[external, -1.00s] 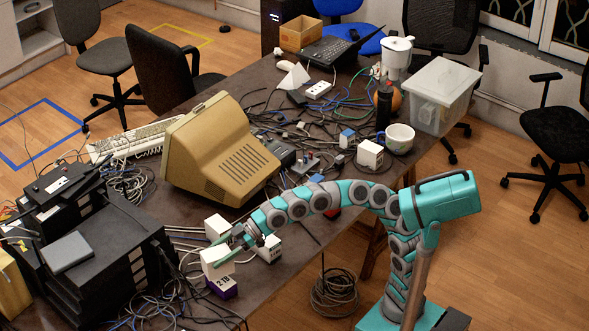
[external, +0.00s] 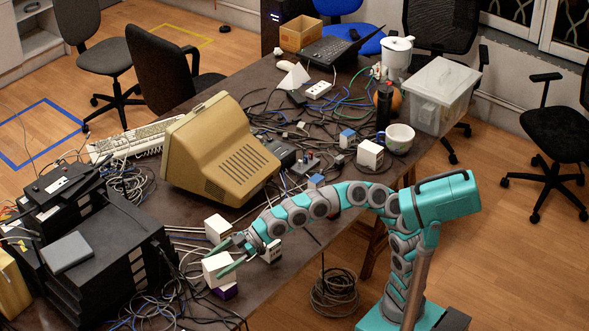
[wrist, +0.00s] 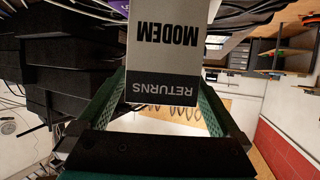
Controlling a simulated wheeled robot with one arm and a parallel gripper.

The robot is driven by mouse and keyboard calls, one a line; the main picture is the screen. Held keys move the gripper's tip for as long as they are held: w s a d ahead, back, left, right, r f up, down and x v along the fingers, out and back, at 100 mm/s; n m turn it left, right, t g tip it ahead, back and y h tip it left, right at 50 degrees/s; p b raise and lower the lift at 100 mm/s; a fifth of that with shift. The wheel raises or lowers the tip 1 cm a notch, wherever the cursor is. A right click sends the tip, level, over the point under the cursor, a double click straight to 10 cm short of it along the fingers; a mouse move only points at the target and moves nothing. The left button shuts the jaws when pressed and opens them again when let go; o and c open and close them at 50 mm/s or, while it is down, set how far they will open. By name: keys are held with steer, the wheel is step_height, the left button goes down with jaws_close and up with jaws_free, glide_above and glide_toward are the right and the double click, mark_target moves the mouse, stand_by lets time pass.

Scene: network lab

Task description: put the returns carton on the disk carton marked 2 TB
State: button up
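The returns carton (external: 216,268) is a white box, marked RETURNS and MODEM upside down in the wrist view (wrist: 165,55). My gripper (external: 227,260) has its green fingers along both sides of the carton and appears shut on it. The disk carton marked 2 TB (external: 226,292) is directly below; only part of its purple lower portion shows, and its label is hidden. A purple bit also shows at the top of the wrist view (wrist: 118,5). I cannot tell whether the two cartons touch.
A white carton (external: 217,227) stands behind my gripper, and another (external: 271,250) stands beside my wrist. Black stacked units (external: 110,250) are to the left and a beige monitor (external: 220,150) behind. Loose cables (external: 175,305) lie along the near table edge.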

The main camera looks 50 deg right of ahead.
steer(key=shift+r, duration=0.2)
steer(key=v, duration=1.2)
steer(key=shift+b, duration=0.4)
stand_by(0.9)
